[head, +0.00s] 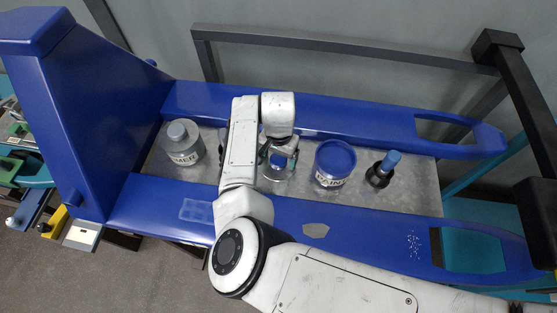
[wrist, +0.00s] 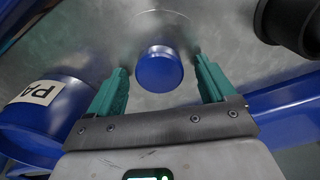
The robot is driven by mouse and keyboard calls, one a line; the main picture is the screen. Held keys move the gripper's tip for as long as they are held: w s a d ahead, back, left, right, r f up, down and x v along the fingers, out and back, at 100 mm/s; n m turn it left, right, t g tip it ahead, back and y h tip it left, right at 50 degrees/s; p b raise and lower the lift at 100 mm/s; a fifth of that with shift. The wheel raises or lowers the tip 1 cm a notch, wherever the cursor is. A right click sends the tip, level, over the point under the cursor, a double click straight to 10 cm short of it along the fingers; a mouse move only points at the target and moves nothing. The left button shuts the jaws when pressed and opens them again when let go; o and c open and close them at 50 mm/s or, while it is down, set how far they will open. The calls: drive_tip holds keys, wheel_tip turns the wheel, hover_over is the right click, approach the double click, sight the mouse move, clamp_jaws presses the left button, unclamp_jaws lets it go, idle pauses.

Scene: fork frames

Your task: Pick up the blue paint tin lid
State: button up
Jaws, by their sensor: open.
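The paint tin (head: 331,181) is blue with a white label and a round blue top, the lid (head: 336,157). It stands on the grey metal deck to the right of my gripper (head: 284,148). In the wrist view the tin (wrist: 58,122) is at the left, outside the fingers, with its label partly cut off. My gripper (wrist: 159,68) is open, its green fingers on either side of a different thing, a round blue cap (wrist: 158,71). Gaps show between cap and fingers. The cap seems to top a clear container (head: 274,174), partly hidden by my gripper.
A grey labelled container (head: 184,146) stands to the left on the deck. A dark bottle with a blue cap (head: 382,169) stands right of the tin. A dark cylinder (wrist: 290,22) is at the wrist view's upper right. Blue rails (head: 350,122) border the deck.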

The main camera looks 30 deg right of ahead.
drive_tip(key=c, duration=1.1)
drive_tip(key=shift+r, duration=0.15)
drive_tip(key=shift+c, duration=0.2)
